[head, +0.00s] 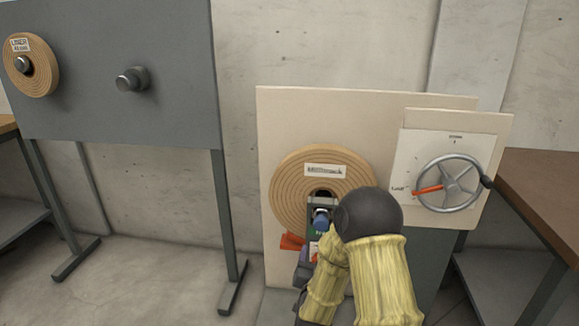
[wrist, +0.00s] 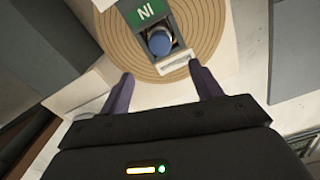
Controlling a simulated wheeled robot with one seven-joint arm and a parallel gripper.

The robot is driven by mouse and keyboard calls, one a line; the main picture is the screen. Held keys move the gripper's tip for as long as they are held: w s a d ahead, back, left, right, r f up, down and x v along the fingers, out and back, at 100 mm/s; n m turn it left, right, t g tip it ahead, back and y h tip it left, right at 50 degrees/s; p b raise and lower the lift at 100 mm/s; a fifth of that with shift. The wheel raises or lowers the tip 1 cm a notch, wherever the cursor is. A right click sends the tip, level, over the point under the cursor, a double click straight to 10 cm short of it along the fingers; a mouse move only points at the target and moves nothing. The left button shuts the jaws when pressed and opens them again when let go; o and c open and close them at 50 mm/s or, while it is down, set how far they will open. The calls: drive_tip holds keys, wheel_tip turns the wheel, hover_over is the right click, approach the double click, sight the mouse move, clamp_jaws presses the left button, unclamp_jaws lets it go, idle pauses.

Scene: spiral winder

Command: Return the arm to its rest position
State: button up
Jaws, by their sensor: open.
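My arm in yellow ribbed sleeves reaches up from the bottom of the head view toward the cream machine panel (head: 400,120). My gripper (wrist: 160,80) shows two purple fingers spread apart in the wrist view, with nothing between them. Ahead of the fingers is a tan wound roll (wrist: 212,22) with a white label. A grey and green block marked "IN" (wrist: 150,14) with a blue round knob (wrist: 160,43) sits over the roll's centre. The roll (head: 285,195) is on the panel in the head view; my arm hides its lower right part.
A spoked handwheel (head: 450,183) with an orange pointer is right of my arm. A brown table (head: 545,195) stands at the far right. At left, a grey board (head: 170,75) on legs carries a second roll (head: 40,75) and a bare peg (head: 132,80). Floor at lower left is clear.

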drive_tip(key=s+d+r+n+g+y, duration=0.1)
drive_tip(key=s+d+n+g+y, duration=0.15)
drive_tip(key=s+g, duration=0.8)
drive_tip(key=s+d+r+n+g+y, duration=0.1)
drive_tip(key=s+d+n+g, duration=0.3)
drive_tip(key=s, duration=1.1)
wheel_tip(320, 180, up, 36)
drive_tip(key=a+m+p, duration=0.1)
drive_tip(key=p, duration=3.5)
drive_tip(key=shift+a+p, duration=0.3)
drive_tip(key=shift+a, duration=0.1)
drive_tip(key=shift+m+g+h, duration=0.25)
drive_tip(key=shift+s+a, duration=0.1)
